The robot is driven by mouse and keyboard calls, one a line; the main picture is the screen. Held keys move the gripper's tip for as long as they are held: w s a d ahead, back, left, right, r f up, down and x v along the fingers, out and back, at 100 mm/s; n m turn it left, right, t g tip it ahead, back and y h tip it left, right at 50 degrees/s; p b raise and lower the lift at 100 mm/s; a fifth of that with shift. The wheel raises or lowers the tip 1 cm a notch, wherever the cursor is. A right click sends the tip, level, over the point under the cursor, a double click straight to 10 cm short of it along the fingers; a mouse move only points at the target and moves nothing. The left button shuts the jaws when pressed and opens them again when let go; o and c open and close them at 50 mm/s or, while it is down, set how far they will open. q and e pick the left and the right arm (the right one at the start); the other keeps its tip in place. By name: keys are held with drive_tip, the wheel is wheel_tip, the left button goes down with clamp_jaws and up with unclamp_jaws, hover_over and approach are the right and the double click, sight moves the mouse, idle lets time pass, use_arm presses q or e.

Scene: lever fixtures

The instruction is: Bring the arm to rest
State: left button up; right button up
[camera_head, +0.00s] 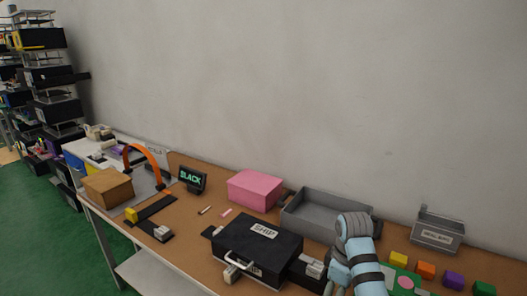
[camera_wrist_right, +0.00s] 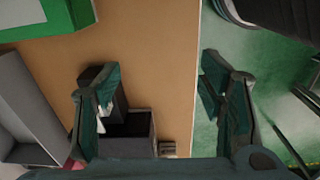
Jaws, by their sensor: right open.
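My right arm (camera_head: 357,255), light blue with dark bands, rises at the bottom right of the head view, in front of the grey tray. Its gripper is not visible there. In the right wrist view my right gripper (camera_wrist_right: 165,100) is open, its two dark green fingers wide apart with nothing between them. Below lies the brown tabletop (camera_wrist_right: 150,50), with its edge running between the fingers and green floor beyond. My left gripper is in neither view. I cannot pick out a lever with certainty; a black case (camera_head: 256,251) labelled SHIP has a light handle (camera_head: 234,270) at its front.
Behind the case are a pink box (camera_head: 254,190) and an empty grey tray (camera_head: 308,217). Several coloured cubes (camera_head: 426,270) and a small grey bin (camera_head: 438,233) stand at right. A brown box (camera_head: 107,187), orange arch (camera_head: 146,155) and BLACK display (camera_head: 191,180) stand at left.

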drive_tip(key=s+d+f+m+t, duration=0.2)
drive_tip(key=s+d+f+m, duration=0.25)
drive_tip(key=s+f, duration=0.65)
drive_tip(key=s+d+r+m+t+h, duration=0.1)
drive_tip(key=s+m, duration=0.4)
drive_tip(key=s, duration=1.3)
wheel_tip(320, 180, down, 20)
drive_tip(key=s+d+g, duration=0.1)
drive_tip(key=s+d, duration=0.1)
drive_tip(key=s, duration=0.1)
drive_tip(key=s+f+g, duration=0.1)
drive_tip(key=s+f, duration=1)
drive_tip(key=s, duration=0.2)
drive_tip(key=shift+d+f+m, duration=0.3)
drive_tip(key=shift+d+m, duration=0.05)
